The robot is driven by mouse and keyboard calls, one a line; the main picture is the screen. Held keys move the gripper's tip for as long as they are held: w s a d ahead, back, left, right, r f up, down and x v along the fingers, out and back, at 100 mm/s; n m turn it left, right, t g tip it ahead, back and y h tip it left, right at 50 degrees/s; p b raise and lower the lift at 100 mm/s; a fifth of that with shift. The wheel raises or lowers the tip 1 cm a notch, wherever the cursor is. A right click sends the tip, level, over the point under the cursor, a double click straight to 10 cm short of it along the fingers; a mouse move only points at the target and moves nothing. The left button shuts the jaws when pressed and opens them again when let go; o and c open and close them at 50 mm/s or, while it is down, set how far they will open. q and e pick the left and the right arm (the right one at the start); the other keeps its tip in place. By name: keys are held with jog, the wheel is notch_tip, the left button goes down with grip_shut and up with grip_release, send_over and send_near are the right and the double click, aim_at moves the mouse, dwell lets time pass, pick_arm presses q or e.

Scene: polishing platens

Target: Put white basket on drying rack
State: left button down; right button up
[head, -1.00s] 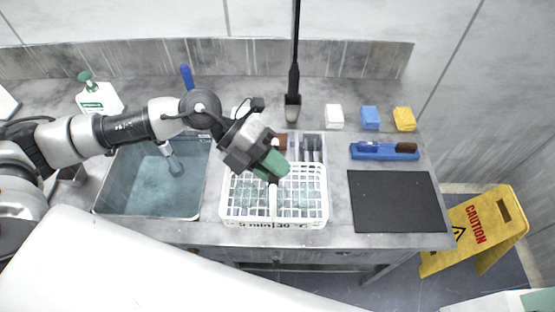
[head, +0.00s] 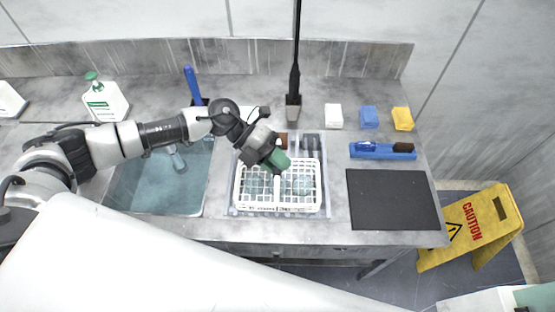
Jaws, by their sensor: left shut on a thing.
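The white basket (head: 240,196) is a gridded basket with clear glassware-like items inside, over the middle of the counter. My left gripper (head: 277,168), with green fingers, is shut on its handle from above. The basket looks about level, over a pale grey tray-like frame (head: 232,212) that shows around its edges; this may be the drying rack, but I cannot tell for sure. I cannot tell whether the basket touches it. My right gripper is out of view.
A sink with water (head: 160,185) lies to the left. A black mat (head: 395,200) lies empty to the right. White, blue and yellow blocks (head: 369,117) and a blue tray (head: 372,152) are behind it. A soap bottle (head: 105,102) stands back left. A yellow caution sign (head: 470,228) stands on the floor.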

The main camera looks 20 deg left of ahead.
pick_arm(q)
jog(key=c, duration=1.5)
grip_release()
jog(key=shift+f, duration=0.15)
jog(key=o, duration=0.4)
jog(key=shift+o, duration=0.2)
jog(key=shift+a+r, duration=0.1)
jog(key=shift+r, duration=0.15)
jog(key=b+v, duration=0.5)
jog(key=v, duration=0.7)
